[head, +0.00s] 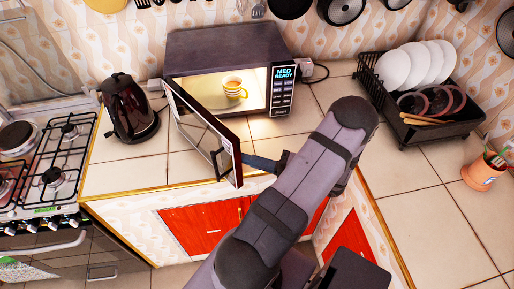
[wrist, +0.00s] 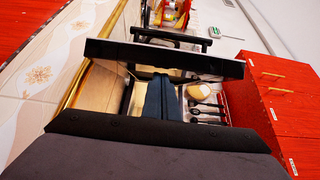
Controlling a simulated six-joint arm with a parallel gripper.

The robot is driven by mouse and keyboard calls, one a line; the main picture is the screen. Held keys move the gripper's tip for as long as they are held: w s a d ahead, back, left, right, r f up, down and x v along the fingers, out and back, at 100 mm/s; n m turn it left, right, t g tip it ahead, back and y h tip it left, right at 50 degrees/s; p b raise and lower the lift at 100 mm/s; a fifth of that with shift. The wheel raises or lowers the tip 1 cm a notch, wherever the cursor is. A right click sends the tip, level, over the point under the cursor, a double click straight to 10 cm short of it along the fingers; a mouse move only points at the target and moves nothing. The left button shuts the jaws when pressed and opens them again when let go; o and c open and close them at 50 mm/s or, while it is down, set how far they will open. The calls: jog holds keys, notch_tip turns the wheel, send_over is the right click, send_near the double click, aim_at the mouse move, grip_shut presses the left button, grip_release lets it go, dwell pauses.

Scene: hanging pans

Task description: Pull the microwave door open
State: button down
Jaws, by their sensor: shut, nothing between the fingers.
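The dark microwave (head: 226,48) stands on the counter, its lit inside showing. Its door (head: 205,135) is hinged at the left and stands well open, swung out toward the counter's front. The handle (head: 219,160) is on the door's outer face. A yellow-and-white cup (head: 234,88) is inside the microwave. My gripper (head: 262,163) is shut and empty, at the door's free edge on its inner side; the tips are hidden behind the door. In the wrist view, my shut fingers (wrist: 160,98) point at the door (wrist: 165,57), which crosses in front of them. Contact cannot be told.
A black kettle (head: 130,107) stands left of the microwave, beside the gas stove (head: 50,165). A black dish rack (head: 425,128) with plates is at the right, and an orange utensil pot (head: 484,172) farther right. Pans hang above.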

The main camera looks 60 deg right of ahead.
jog(key=shift+w+a, duration=0.15)
jog(key=shift+a, duration=1.1)
jog(key=b+v, duration=0.3)
jog(key=v, duration=0.4)
jog(key=shift+s, duration=0.2)
jog(key=shift+d, duration=0.1)
